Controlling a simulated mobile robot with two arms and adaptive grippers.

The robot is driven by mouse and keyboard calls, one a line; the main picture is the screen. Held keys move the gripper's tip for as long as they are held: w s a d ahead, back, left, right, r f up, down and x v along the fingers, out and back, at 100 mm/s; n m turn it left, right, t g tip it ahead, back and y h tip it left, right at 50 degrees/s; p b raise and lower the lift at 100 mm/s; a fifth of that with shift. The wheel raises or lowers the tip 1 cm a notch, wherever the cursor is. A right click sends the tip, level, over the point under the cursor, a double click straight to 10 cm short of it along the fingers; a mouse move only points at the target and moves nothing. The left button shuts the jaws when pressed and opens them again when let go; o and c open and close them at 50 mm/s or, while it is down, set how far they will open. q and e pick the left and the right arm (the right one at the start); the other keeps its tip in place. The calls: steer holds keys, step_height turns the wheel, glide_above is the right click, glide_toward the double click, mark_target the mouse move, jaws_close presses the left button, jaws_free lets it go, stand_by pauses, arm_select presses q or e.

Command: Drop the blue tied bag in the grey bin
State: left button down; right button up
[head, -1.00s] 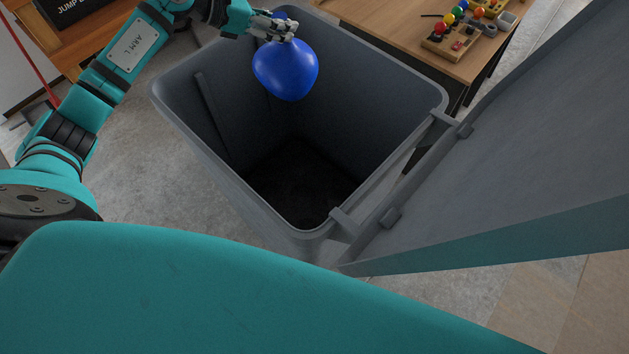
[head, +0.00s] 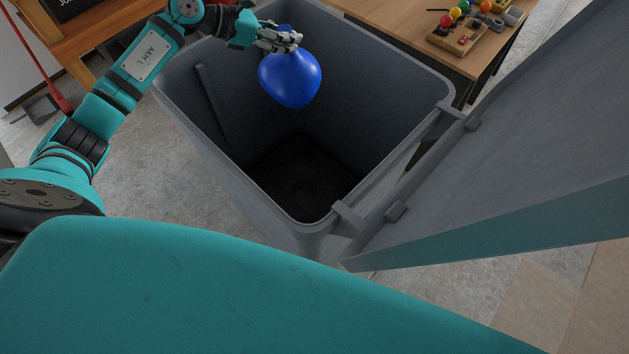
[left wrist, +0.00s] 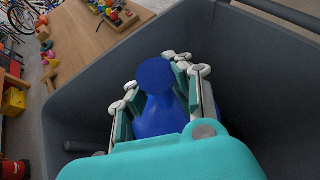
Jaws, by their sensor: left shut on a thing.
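The blue tied bag (head: 290,78) hangs from my left gripper (head: 280,38), which is shut on its neck. The bag is over the open mouth of the grey bin (head: 205,130), near the bin's far side, and the bin floor below it looks dark and bare. In the left wrist view the bag (left wrist: 160,118) sits between the fingers, with its tied top sticking up, and the bin wall (left wrist: 262,70) is around it. My right gripper is not in view.
The bin's lid (head: 530,140) hangs open on the right side. A wooden table (head: 400,35) with colourful knobbed blocks (head: 455,28) stands behind the bin. A wooden bench (head: 90,28) is at the far left. Concrete floor shows left of the bin.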

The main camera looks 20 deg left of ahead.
arm_select(q)
steer(key=c, duration=1.2)
jaws_free()
steer(key=shift+r, duration=0.1)
steer(key=shift+o, duration=0.2)
steer(key=shift+s, duration=0.1)
steer(key=v, duration=1.2)
